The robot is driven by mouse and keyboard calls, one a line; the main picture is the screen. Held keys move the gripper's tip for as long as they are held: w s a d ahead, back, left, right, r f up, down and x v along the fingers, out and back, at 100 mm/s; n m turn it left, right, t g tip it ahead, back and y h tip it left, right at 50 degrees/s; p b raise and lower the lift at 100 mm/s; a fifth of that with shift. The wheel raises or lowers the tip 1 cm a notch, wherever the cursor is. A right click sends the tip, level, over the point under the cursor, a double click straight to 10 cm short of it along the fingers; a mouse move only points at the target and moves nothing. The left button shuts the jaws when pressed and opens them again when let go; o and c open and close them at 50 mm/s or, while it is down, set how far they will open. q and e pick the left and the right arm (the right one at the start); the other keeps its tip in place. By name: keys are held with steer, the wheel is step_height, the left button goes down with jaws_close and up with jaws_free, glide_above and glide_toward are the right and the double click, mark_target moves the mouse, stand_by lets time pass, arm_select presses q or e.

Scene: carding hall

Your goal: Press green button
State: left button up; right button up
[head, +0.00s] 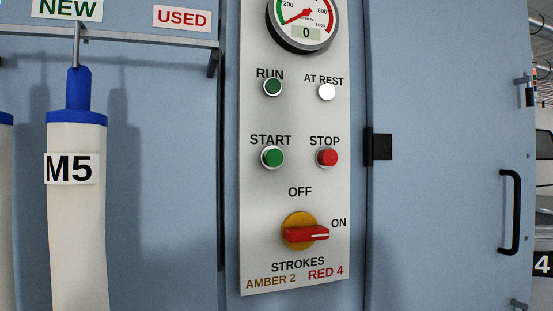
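The green START button (272,157) sits in a silver ring on the white control panel (300,190), at the middle left under the word START. A dark green RUN lamp or button (272,87) sits above it, under the word RUN. The red STOP button (327,157) is to the right of the START button. Neither of my grippers shows in the head view.
A red rotary switch (306,234) on a yellow disc points toward ON. A white AT REST lamp (326,92) and a gauge (302,22) reading 0 are above. A blue-capped M5 tube (77,210) hangs left; a black door handle (512,212) is right.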

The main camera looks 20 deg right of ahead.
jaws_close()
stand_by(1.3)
